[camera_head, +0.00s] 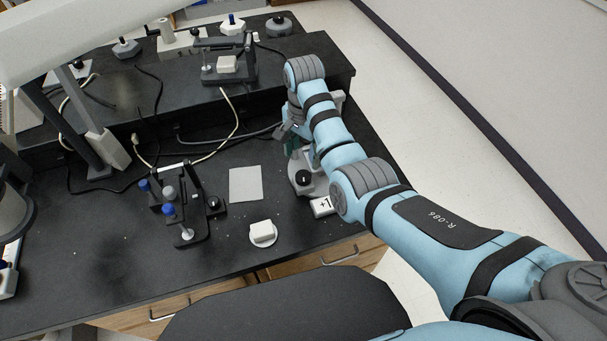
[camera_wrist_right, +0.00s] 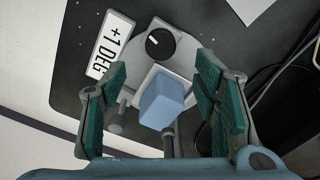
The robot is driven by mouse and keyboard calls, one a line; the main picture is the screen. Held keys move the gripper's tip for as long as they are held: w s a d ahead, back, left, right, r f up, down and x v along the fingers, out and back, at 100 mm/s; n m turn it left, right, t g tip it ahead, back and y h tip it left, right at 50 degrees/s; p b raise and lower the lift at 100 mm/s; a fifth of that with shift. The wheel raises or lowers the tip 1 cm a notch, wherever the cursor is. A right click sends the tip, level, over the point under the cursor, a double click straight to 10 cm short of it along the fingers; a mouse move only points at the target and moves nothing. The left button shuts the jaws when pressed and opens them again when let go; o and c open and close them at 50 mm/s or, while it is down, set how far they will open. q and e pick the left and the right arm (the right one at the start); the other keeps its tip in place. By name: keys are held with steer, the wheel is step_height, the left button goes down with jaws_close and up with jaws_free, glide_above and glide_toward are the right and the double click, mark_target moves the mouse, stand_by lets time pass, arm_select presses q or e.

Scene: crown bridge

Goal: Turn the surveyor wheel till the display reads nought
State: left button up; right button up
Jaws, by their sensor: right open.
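A round pale-grey instrument with a black knob (camera_head: 303,178) stands on the dark bench, left of my right forearm. In the right wrist view the same black knob (camera_wrist_right: 160,43) has a white index mark. A white plate reading "+1 DEG" (camera_wrist_right: 108,45) lies beside it, and it also shows in the head view (camera_head: 323,206). A light blue block (camera_wrist_right: 162,100) sits on the instrument, in the gap between the fingers. My right gripper (camera_wrist_right: 165,108) is open around the block, with teal pads apart on both sides; it is partly hidden in the head view (camera_head: 292,138). My left gripper is not in view.
A small black stand with blue knobs (camera_head: 183,210), a grey sheet (camera_head: 246,184) and a white block on a round base (camera_head: 263,234) are left of the instrument. A raised shelf (camera_head: 180,95) with instruments and cables runs behind. The bench's front edge is near.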

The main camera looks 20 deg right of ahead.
mark_target(303, 175)
step_height(303, 175, down, 9)
steer(key=shift+b, duration=1.1)
steer(key=c, duration=1.2)
steer(key=shift+o, duration=0.2)
steer(key=shift+r+n+p, duration=0.3)
steer(key=shift+n+p, duration=0.6)
steer(key=shift+p, duration=0.1)
steer(key=shift+f+n, duration=0.2)
steer(key=shift+n, duration=0.3)
steer(key=shift+w+f, duration=0.1)
steer(key=shift+f, duration=0.05)
steer(key=o, duration=1.2)
steer(key=shift+c, duration=0.2)
